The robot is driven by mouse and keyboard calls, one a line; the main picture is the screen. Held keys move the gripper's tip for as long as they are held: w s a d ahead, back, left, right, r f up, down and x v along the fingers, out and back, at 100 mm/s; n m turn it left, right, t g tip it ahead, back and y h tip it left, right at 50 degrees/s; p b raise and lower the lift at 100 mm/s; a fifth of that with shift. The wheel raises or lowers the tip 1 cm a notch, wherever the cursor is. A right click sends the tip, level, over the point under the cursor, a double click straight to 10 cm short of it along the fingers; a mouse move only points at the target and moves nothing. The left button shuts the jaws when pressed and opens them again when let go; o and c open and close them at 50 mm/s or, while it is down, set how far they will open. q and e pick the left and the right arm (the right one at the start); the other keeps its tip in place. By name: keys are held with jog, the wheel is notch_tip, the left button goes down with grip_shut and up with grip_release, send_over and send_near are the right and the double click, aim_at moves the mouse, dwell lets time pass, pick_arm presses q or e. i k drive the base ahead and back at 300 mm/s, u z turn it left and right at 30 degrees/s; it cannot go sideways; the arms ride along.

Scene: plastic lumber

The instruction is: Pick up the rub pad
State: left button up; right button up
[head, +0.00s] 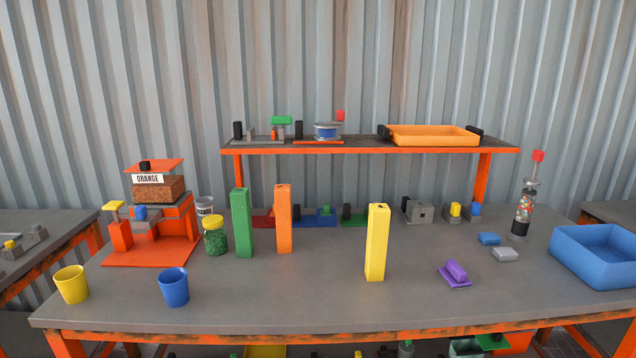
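A purple flat piece with a raised block-shaped grip on top, which looks like the rub pad (456,272), lies on the right half of the grey table (320,305) in the head view. It stands apart from the things around it, and nothing covers it. A small blue block (489,238) and a small light grey block (505,254) lie behind it to the right. Neither of my grippers shows in the head view.
A yellow post (376,245) stands left of the purple piece, with orange (283,222) and green (242,225) posts farther left. A blue tray (590,272) is at the right edge. A raised shelf (365,148) spans the back. The front middle is clear.

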aim_at(453, 274)
jog(key=k, duration=0.85)
jog(key=z, duration=1.05)
jog(key=i, duration=1.7)
jog(key=u, duration=0.55)
